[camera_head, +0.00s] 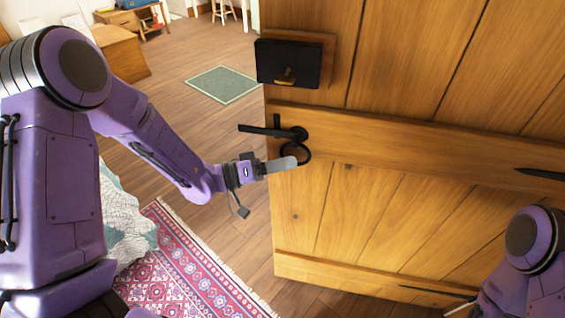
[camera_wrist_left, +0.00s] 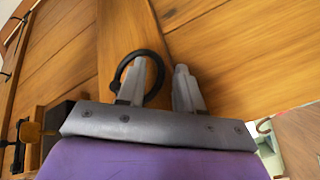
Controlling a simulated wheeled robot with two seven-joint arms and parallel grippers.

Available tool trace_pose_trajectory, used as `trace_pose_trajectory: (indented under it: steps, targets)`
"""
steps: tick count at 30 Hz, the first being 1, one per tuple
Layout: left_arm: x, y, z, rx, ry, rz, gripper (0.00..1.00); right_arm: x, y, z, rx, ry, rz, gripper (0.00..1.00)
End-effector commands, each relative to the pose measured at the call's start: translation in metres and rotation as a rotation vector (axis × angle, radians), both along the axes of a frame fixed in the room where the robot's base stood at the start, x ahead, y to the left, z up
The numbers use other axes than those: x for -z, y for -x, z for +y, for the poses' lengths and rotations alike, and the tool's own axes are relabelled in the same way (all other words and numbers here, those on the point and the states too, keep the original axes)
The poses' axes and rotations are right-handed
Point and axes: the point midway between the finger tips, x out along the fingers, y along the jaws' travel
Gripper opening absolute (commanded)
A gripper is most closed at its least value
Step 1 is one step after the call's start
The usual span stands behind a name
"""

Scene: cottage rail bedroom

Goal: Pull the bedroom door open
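The wooden plank door (camera_head: 395,65) fills the right of the head view, its free edge at the left with floor showing past it. A black ring handle (camera_head: 305,150) hangs below a black lever (camera_head: 258,130). My left gripper (camera_head: 282,164) is at the ring. In the left wrist view its two fingers (camera_wrist_left: 160,80) are apart, and the ring (camera_wrist_left: 143,54) loops around the left finger, its right side passing between the fingers. Firm contact cannot be told. My right arm (camera_head: 535,240) is at the lower right; its gripper is barely visible at the bottom edge.
A black lock box (camera_head: 290,62) sits on the door above the lever. Black hinge straps (camera_head: 540,174) lie at the right. A patterned pink rug (camera_head: 195,270) and a small green mat (camera_head: 222,84) lie on the wooden floor. Furniture stands at the far left.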

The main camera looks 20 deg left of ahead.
Motion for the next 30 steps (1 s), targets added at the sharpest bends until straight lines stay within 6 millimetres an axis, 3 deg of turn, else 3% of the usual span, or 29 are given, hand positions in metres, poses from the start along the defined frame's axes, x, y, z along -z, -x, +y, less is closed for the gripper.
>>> trace_pose_trajectory:
  steps: [3,7,14,24,30]
  targets:
    - [0.000,0.000,0.000,0.000,0.000,0.000,0.35,0.000,0.000,0.000,0.000,0.000,0.000,0.53]
    - [0.000,0.000,0.000,0.000,0.000,0.000,0.00,0.000,0.000,0.000,0.000,0.000,0.000,0.53]
    - [-0.001,0.000,0.001,0.000,-0.005,0.001,0.00,-0.002,0.000,0.000,0.000,0.000,0.000,0.53]
    - [-0.011,0.002,0.011,0.001,-0.174,0.027,0.00,-0.046,0.000,0.000,0.000,0.000,0.000,0.53]
    - [-0.006,0.002,0.012,-0.001,-0.183,0.026,0.00,-0.042,0.000,0.000,0.000,0.000,0.000,0.53]
